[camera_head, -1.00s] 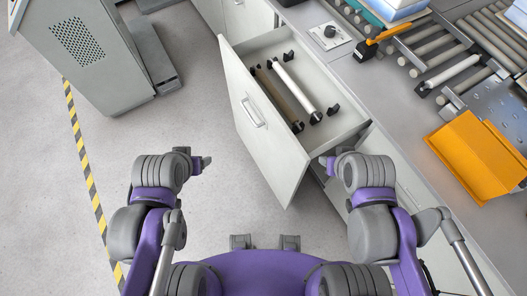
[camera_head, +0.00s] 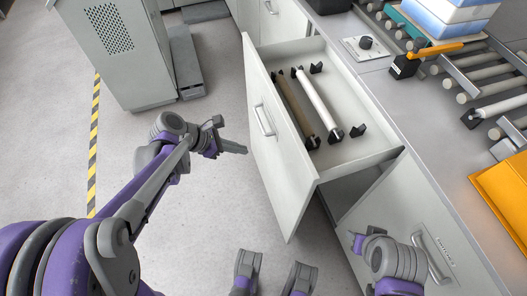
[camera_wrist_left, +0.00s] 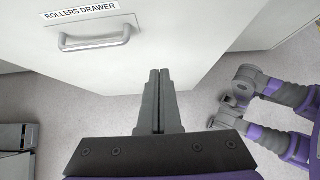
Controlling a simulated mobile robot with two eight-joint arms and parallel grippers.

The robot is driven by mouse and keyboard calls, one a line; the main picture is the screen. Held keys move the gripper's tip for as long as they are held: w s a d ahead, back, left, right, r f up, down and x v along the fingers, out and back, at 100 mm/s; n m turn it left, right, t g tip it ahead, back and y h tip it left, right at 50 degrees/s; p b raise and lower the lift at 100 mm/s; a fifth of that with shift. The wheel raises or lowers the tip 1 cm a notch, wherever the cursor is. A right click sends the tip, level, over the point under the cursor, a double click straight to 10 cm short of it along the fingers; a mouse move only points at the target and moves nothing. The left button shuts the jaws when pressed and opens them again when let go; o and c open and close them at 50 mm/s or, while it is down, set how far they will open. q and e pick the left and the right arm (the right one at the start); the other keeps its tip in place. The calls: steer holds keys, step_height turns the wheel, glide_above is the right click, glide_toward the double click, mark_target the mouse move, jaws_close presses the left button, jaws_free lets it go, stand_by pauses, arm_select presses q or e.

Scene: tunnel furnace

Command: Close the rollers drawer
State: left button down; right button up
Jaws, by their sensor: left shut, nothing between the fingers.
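The rollers drawer (camera_head: 290,190) is pulled well out from the counter, with its pale front facing left. Its handle (camera_head: 264,120) is a grey bar; in the left wrist view the handle (camera_wrist_left: 95,38) sits under a "ROLLERS DRAWER" label. Inside lie a brown roller (camera_head: 296,108) and a white roller (camera_head: 318,102) on black holders. My left gripper (camera_head: 243,150) is shut and empty, a little left of the drawer front, apart from it. In the left wrist view its fingers (camera_wrist_left: 158,92) point toward the front. My right gripper (camera_head: 354,240) is near the lower cabinet, its fingers too small to judge.
A grey cabinet (camera_head: 112,55) stands at the upper left beside yellow-black floor tape (camera_head: 94,140). The counter at right carries a control knob (camera_head: 365,42), a roller conveyor (camera_head: 495,85) and an orange tray (camera_head: 505,190).

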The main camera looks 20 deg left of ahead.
mark_target(348, 127)
arm_select(q)
steer(key=x, duration=0.3)
steer(key=d+r+b+x, duration=0.1)
steer(key=x, duration=0.3)
steer(key=b+x, duration=0.1)
steer(key=x, duration=0.3)
steer(key=shift+w+d+r, duration=0.1)
steer(key=shift+w+d, duration=0.15)
steer(key=shift+w, duration=0.2)
steer(key=shift+w+d, duration=0.3)
steer(key=shift+d, duration=0.1)
steer(key=w+d, duration=0.4)
steer(key=d, duration=0.3)
steer(key=w+d, duration=0.5)
steer(key=d, duration=0.2)
steer(key=w+d+b, duration=0.1)
steer(key=w+d, duration=0.4)
steer(key=d, duration=0.2)
steer(key=shift+w+d, duration=0.15)
steer(key=shift+w, duration=0.05)
steer(key=shift+w+d, duration=0.35)
steer(key=shift+d, duration=0.15)
steer(key=shift+w+d+r, duration=0.1)
steer(key=shift+d+r, duration=0.05)
